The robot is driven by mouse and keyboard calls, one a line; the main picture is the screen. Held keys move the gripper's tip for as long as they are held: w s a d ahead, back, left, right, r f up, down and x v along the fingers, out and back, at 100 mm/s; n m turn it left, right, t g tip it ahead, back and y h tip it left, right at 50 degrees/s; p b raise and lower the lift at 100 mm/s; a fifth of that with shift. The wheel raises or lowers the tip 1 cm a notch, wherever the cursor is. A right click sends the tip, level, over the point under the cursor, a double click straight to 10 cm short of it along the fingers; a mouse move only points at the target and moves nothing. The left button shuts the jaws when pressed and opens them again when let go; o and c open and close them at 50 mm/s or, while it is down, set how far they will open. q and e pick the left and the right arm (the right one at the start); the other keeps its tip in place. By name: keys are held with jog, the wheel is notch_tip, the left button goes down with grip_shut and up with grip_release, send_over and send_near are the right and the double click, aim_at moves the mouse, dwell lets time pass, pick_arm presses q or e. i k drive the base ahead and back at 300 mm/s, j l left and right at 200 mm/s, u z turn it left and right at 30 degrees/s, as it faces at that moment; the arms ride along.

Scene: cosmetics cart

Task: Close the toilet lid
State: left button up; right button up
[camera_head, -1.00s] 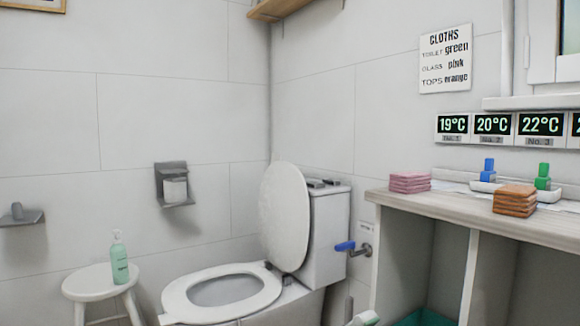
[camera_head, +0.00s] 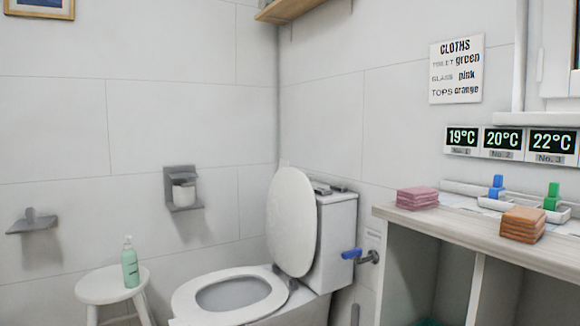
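The toilet lid (camera_head: 291,222) is a white oval standing upright, raised and leaning back toward the tank (camera_head: 337,240). The white toilet seat (camera_head: 190,300) lies flat on the bowl, with its opening uncovered. The toilet stands in the corner, facing toward the lower left of the picture. Neither my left gripper nor my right gripper shows in the head view, so nothing of mine is seen touching the lid.
A white stool (camera_head: 97,287) with a green pump bottle (camera_head: 130,266) stands left of the toilet. A counter (camera_head: 470,232) on the right holds pink cloths (camera_head: 417,198) and orange cloths (camera_head: 522,225). A blue-handled valve (camera_head: 352,254) sits beside the tank. A paper holder (camera_head: 183,189) is on the wall.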

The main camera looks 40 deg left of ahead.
aim_at(291, 224)
jog(key=i+l+u, duration=0.1)
jog(key=u, duration=0.35)
jog(key=i+l+u, duration=0.15)
jog(key=u, duration=0.3)
jog(key=i+l+u, duration=0.1)
jog(key=u, duration=0.3)
jog(key=l, duration=0.1)
